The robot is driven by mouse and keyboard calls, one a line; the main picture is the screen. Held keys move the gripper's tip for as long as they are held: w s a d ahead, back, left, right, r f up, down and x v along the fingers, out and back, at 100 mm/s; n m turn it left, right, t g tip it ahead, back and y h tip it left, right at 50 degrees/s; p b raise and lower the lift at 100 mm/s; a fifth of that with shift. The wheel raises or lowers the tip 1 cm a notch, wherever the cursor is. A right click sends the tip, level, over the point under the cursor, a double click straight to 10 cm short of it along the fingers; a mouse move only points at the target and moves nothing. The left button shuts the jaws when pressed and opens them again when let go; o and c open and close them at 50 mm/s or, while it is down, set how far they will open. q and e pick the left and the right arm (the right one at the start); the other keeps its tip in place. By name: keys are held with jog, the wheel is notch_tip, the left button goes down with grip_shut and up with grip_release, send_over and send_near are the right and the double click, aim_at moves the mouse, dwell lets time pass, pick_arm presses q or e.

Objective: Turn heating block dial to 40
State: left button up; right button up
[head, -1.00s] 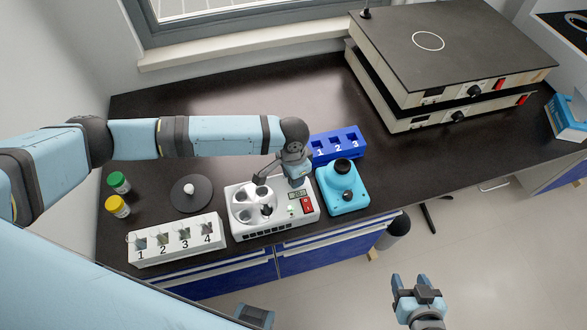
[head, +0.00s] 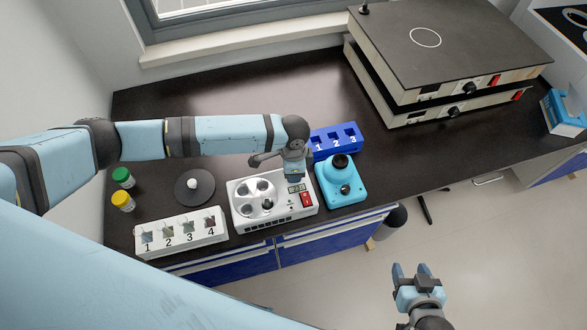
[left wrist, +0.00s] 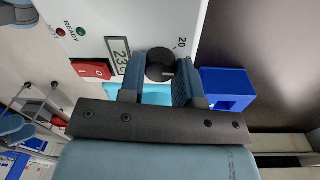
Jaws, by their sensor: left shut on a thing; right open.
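The white heating block (head: 240,222) stands near the bench's front edge, with several round wells, a small display (head: 296,188) and a red switch (head: 306,199). The left wrist view shows its dark round dial (left wrist: 160,64) between the fingers of my left gripper (left wrist: 160,78), which is shut on it. A "20" mark is printed beside the dial. The display (left wrist: 119,55) there seems to begin with 23; its last digit is unclear. In the head view my left gripper (head: 293,174) hides the dial. My right gripper (head: 416,272) is open and empty over the floor.
A blue rack (head: 335,142) stands behind and a turquoise device (head: 341,183) right of the block. A white numbered rack (head: 180,243), a dark disc (head: 194,188) and two capped jars (head: 122,188) are at left. Stacked hotplates (head: 450,50) fill the back right.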

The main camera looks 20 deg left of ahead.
pick_arm(q)
jog(key=o, duration=0.9)
jog(key=r, duration=0.4)
jog(key=r+b, duration=0.1)
jog(key=r, duration=0.8)
jog(key=shift+w+a+r, duration=0.15)
jog(key=shift+w+r, duration=0.15)
jog(key=shift+r, duration=0.1)
